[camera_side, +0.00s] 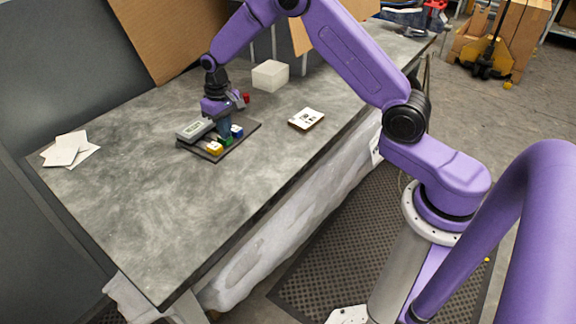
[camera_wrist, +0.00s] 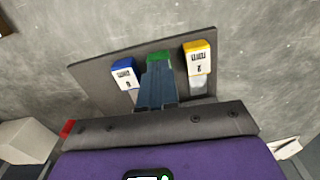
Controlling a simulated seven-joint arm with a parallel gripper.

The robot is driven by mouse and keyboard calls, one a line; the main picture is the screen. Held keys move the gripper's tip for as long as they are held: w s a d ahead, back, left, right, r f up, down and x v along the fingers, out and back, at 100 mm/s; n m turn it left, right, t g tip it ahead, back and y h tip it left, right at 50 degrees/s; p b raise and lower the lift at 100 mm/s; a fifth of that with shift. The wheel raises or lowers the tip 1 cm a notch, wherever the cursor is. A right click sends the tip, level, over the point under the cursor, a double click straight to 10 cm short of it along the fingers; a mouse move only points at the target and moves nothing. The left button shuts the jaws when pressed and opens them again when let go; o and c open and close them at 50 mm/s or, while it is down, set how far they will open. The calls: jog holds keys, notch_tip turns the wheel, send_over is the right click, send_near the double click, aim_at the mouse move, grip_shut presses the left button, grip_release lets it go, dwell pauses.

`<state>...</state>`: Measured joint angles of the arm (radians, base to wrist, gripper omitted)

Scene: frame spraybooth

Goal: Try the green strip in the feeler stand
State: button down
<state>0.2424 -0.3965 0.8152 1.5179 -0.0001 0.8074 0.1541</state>
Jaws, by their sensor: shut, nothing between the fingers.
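A dark board (camera_side: 240,144) lies on the grey table and also shows in the wrist view (camera_wrist: 92,72). It carries a green block (camera_side: 227,141), a blue block (camera_side: 237,131) and a yellow block (camera_side: 214,148). In the wrist view the green block (camera_wrist: 158,57) sits between the labelled blue block (camera_wrist: 123,75) and the labelled yellow block (camera_wrist: 197,58). My gripper (camera_wrist: 158,70) is shut and empty, pointing down at the green block and partly covering it. I cannot tell whether the fingertips touch it.
A white block (camera_side: 270,75) stands behind the board, and a small red object (camera_side: 245,97) is close behind my gripper. A printed card (camera_side: 306,118) lies to the right. White papers (camera_side: 70,150) lie at far left. The table's front is clear.

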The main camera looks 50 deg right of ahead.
jog(key=shift+s, duration=0.15)
jog(key=shift+r, duration=3.45)
jog(key=s+a+r+n, duration=0.3)
jog(key=s+a, duration=0.1)
jog(key=s, duration=0.5)
jog(key=s+a+r+n, duration=0.3)
jog(key=s+a+r, duration=0.1)
jog(key=s, duration=0.5)
jog(key=s+d+n, duration=0.3)
jog(key=s, duration=0.8)
jog(key=s+d+n, duration=0.3)
jog(key=s, duration=0.8)
jog(key=shift+d+f+n, duration=0.15)
jog(key=shift+f+n, duration=0.05)
jog(key=shift+n, duration=0.1)
